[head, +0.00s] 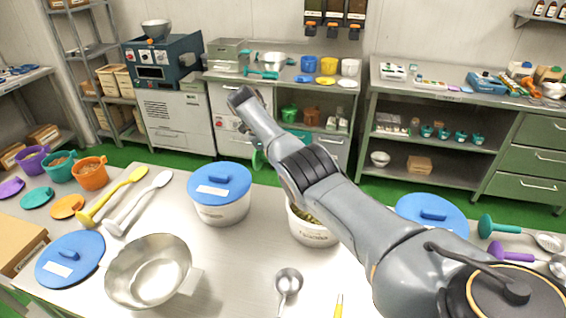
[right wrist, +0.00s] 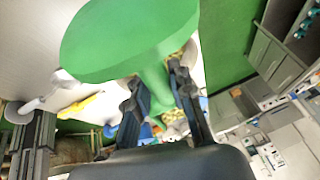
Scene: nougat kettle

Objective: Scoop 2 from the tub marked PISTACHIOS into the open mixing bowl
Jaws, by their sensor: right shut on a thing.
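An open white tub (head: 314,236) with greenish contents stands mid-table, its label too small to read surely and its rim partly hidden by my right arm. The open steel mixing bowl (head: 148,272) stands at the front left, empty. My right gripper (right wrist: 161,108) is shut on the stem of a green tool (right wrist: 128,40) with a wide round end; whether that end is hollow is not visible. In the head view the tool's green edge (head: 257,160) shows beyond the table's back edge, above and left of the open tub. My left gripper is not in view.
A blue-lidded tub (head: 220,195) stands between bowl and open tub. A loose blue lid (head: 70,262) lies left of the bowl. A steel ladle (head: 288,284) lies in front. Another blue lid (head: 432,208) is right of my arm. Cups and spoons fill the left side.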

